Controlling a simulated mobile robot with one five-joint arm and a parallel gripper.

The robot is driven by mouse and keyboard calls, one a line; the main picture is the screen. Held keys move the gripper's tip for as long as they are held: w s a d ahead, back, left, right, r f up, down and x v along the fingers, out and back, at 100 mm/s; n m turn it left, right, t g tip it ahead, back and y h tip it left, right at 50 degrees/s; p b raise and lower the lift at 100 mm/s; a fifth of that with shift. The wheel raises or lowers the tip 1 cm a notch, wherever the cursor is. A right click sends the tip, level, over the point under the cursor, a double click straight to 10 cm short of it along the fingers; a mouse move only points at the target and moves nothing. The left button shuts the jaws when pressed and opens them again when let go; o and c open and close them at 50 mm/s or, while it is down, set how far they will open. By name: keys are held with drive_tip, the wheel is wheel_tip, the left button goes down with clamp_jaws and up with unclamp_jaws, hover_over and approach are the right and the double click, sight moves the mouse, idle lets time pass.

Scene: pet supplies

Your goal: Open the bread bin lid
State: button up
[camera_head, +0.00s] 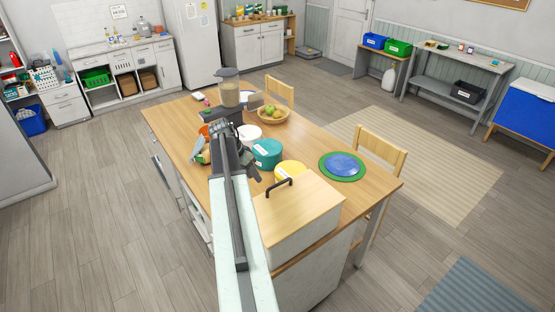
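The bread bin (300,244) is a white box with a light wooden lid (305,205). It stands at the near end of the wooden island table. My arm reaches up the picture from the bottom, passing left of the bin. My gripper (222,130) is at the far end of the arm, over the table and beyond the bin. It is apart from the handle. Its fingers are small and mixed with clutter, so I cannot tell whether they are open.
A teal canister (267,153), a yellow canister (290,170), a fruit bowl (273,114) and a clear-topped container (229,92) stand on the table (375,184). A blue plate on a green mat (342,166) lies right of the bin. Wooden chairs (382,146) stand along the right side.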

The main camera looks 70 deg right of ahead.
drive_tip(key=m, duration=0.2)
approach(279, 183)
drive_tip(key=shift+g, duration=0.3)
drive_tip(key=b+x, duration=0.4)
drive_tip(key=x, duration=0.1)
drive_tip(key=b+x, duration=0.3)
drive_tip(key=shift+w+d+f, duration=0.1)
drive_tip(key=shift+w+f, duration=0.15)
drive_tip(key=shift+w, duration=0.05)
drive_tip(key=shift+r, duration=0.15)
drive_tip(key=shift+c, duration=0.4)
clamp_jaws()
